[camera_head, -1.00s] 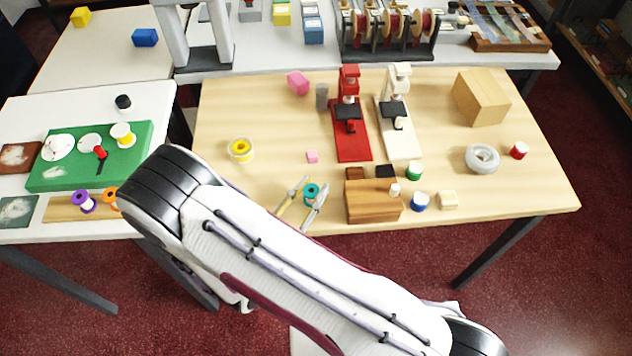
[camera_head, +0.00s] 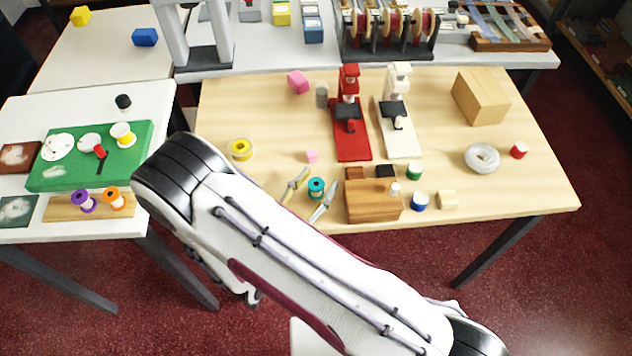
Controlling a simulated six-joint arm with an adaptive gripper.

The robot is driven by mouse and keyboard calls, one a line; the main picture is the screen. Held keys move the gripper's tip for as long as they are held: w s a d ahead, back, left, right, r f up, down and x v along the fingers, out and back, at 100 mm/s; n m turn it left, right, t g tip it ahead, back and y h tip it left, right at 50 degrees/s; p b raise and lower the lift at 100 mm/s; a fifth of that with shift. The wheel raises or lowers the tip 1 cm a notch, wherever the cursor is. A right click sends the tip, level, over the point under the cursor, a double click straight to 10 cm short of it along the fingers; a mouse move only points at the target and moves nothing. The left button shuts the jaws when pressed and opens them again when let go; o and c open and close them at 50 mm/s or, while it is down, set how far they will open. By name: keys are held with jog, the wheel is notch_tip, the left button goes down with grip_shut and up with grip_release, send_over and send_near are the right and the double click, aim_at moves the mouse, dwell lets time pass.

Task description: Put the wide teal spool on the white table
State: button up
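The teal spool (camera_head: 316,188) stands upright on the light wooden table (camera_head: 240,110), near its front edge and left of the brown wooden block. My gripper (camera_head: 321,176) has its two fingers apart, one on each side of the spool in the picture. Gaps show between the spool and both fingers, so the gripper looks open. Whether the fingers are level with the spool or above it is hard to tell. The white table (camera_head: 60,108) is at the left, with a green mat (camera_head: 60,180) on it.
Purple (camera_head: 84,201) and orange (camera_head: 115,199) spools stand on a wooden strip on the white table. A brown block (camera_head: 370,203), blue spool (camera_head: 420,201) and green spool (camera_head: 414,170) are right of my gripper. A yellow spool (camera_head: 240,149) lies left. The white table's back part is mostly clear.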

dwell(0.4)
jog(key=shift+r+v, duration=0.2)
jog(key=shift+v, duration=3.7)
jog(key=shift+o, duration=0.8)
jog(key=shift+s+d+r, duration=0.2)
jog(key=shift+d+r, duration=0.15)
jog(key=shift+d, duration=0.05)
jog(key=shift+w+d, duration=0.1)
jog(key=shift+x, duration=1.1)
jog(key=shift+w, duration=0.1)
